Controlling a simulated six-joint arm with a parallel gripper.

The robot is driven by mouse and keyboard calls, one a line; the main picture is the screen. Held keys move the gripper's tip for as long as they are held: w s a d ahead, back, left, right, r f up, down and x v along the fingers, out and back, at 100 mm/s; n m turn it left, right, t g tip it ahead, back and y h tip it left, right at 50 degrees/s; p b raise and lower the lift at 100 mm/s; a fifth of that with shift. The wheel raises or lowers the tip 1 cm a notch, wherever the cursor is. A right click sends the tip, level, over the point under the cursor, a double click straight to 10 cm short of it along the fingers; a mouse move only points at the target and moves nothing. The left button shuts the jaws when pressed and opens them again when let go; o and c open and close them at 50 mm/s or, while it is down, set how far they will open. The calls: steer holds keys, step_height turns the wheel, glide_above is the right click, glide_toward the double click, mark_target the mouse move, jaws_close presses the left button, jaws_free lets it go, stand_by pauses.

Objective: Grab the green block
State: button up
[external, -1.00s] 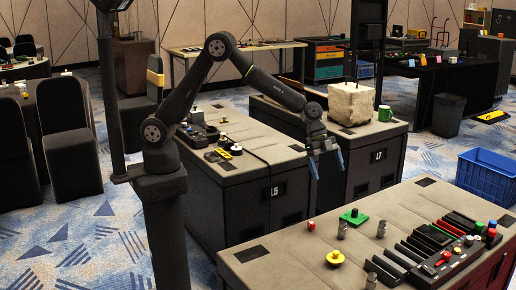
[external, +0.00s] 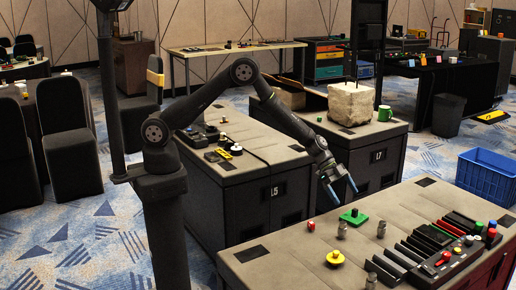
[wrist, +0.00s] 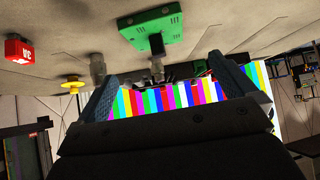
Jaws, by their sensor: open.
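The green block (external: 354,217) is flat, with a small dark knob on top, and lies on the near beige table. In the wrist view the green block (wrist: 143,34) shows at the top, just beyond the fingers, with its dark knob pointing down in the picture. My gripper (external: 344,193) hangs just above the block in the external view, tilted, with its blue fingers apart and nothing between them. In the wrist view my gripper (wrist: 162,78) has its fingers spread. I cannot tell the exact gap between fingertips and block.
A red cube (external: 311,225) and a grey metal cylinder (external: 342,230) stand near the block. A yellow knob (external: 335,258) is nearer the front. A control panel with dark slats (external: 435,240) fills the table's right. Bare tabletop (external: 280,255) lies to the left.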

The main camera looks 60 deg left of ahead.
mark_target(355, 209)
steer(key=x, duration=0.4)
steer(key=shift+d+r+x, duration=0.1)
steer(key=shift+d+x, duration=0.05)
steer(key=shift+x, duration=1.3)
steer(key=shift+d+r+x, duration=0.1)
steer(key=shift+r+x, duration=0.05)
steer(key=shift+x, duration=1.3)
steer(key=shift+s, duration=0.1)
steer(key=c, duration=1.2)
